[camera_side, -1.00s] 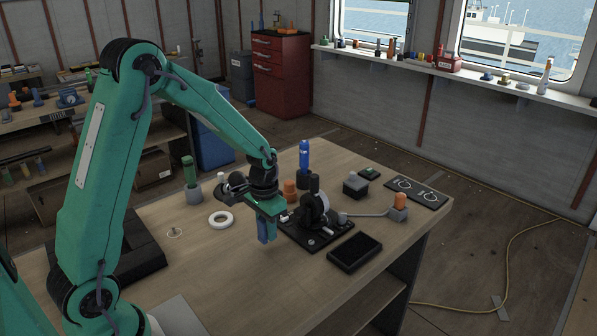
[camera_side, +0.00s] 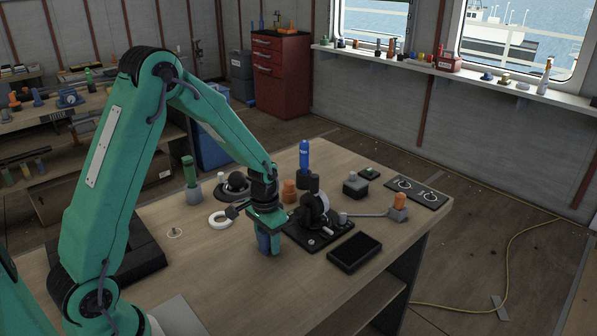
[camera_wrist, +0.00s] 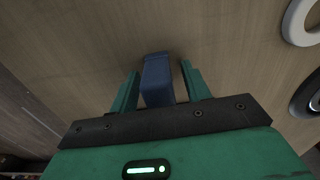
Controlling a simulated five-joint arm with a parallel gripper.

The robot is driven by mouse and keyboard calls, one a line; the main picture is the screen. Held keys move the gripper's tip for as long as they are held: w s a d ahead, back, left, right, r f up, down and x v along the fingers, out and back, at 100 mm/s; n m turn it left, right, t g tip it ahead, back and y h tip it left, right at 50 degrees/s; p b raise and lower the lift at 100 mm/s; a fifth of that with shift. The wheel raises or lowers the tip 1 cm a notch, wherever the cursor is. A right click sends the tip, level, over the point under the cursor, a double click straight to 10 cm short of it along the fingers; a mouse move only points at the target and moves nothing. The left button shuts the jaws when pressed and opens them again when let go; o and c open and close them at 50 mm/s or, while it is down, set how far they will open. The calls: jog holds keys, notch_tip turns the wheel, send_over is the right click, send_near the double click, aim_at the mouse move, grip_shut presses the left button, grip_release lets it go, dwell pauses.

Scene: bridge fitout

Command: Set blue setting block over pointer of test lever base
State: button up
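The blue setting block (camera_wrist: 157,80) stands between the two green fingers of my gripper (camera_wrist: 160,75). In the wrist view a strip of table shows between the block and the right finger, with a narrower gap at the left. My gripper is open around the block. In the side view my gripper (camera_side: 270,250) points down just left of the test lever base, partly covering the blue block (camera_side: 262,241). The test lever base (camera_side: 318,239) is a black plate with a dark round body, a pale dial and a lever reaching right. Its pointer is too small to make out.
A black tray (camera_side: 354,252) lies right of the base. A blue-topped post (camera_side: 304,158) and an orange piece (camera_side: 289,191) stand behind. A white ring (camera_side: 220,219), a dark round piece (camera_side: 236,186) and a green-handled tool (camera_side: 190,171) are at left. The front table is clear.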

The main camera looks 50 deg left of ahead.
dwell(0.3)
jog(key=r, duration=0.7)
jog(key=shift+w+a, duration=0.15)
jog(key=shift+w, duration=0.05)
jog(key=shift+r, duration=0.4)
jog(key=shift+s+r, duration=0.1)
jog(key=shift+r, duration=0.3)
jog(key=s+d+r+t, duration=0.2)
jog(key=s+d+r, duration=0.2)
jog(key=s+r, duration=0.3)
jog(key=s+d+r+t, duration=0.3)
jog(key=s+r, duration=0.5)
jog(key=s, duration=0.3)
jog(key=shift+d+r+t, duration=0.25)
jog(key=shift+d+t, duration=0.05)
jog(key=shift+d, duration=0.15)
